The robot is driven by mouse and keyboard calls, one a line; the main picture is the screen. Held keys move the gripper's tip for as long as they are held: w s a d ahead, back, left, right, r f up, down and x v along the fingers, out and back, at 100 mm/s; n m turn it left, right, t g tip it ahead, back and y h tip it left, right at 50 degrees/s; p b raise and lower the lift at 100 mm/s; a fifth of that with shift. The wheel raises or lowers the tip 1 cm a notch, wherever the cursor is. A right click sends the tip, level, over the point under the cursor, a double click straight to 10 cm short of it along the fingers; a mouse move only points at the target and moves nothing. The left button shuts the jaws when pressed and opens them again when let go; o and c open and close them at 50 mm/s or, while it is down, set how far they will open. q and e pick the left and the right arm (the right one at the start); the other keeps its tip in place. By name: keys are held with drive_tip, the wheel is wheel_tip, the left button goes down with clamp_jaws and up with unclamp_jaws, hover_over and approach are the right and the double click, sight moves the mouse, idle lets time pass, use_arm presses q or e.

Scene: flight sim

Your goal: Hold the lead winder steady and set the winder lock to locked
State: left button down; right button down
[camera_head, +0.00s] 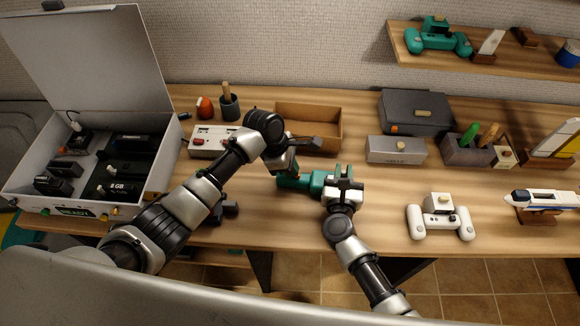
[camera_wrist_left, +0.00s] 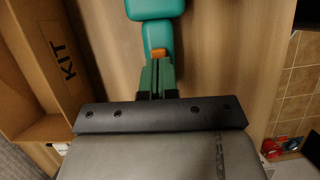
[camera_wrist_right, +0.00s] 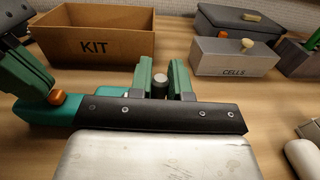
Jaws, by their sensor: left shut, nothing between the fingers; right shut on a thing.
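The lead winder is a teal device (camera_head: 316,183) lying on the table between my grippers; it also shows in the left wrist view (camera_wrist_left: 155,8) and the right wrist view (camera_wrist_right: 45,112). My right gripper (camera_wrist_right: 161,82) is shut on the winder at its right end, with a grey round knob between the fingers. The winder lock appears to be the small orange piece (camera_wrist_left: 158,53) on the winder's left part; it also shows in the right wrist view (camera_wrist_right: 57,97). My left gripper (camera_wrist_left: 157,66) is shut and empty, its fingertips right beside the orange piece. Contact is hard to tell.
An open cardboard box marked KIT (camera_wrist_right: 95,45) stands behind the winder. A grey CELLS box (camera_head: 396,150) is to the right of it. A white controller-shaped device (camera_head: 440,222) lies further right. A white panel with switches (camera_head: 208,141) and an open case (camera_head: 150,190) are at left.

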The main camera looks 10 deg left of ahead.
use_arm(q)
drive_tip(key=a, duration=0.4)
drive_tip(key=a+v, duration=0.1)
drive_tip(key=v, duration=0.9)
drive_tip(key=x, duration=0.9)
drive_tip(key=shift+d+f, duration=0.1)
drive_tip(key=shift+d, duration=0.05)
drive_tip(key=d, duration=0.3)
drive_tip(key=shift+d+f, duration=0.15)
drive_tip(key=shift+f, duration=0.2)
drive_tip(key=shift+d, duration=0.5)
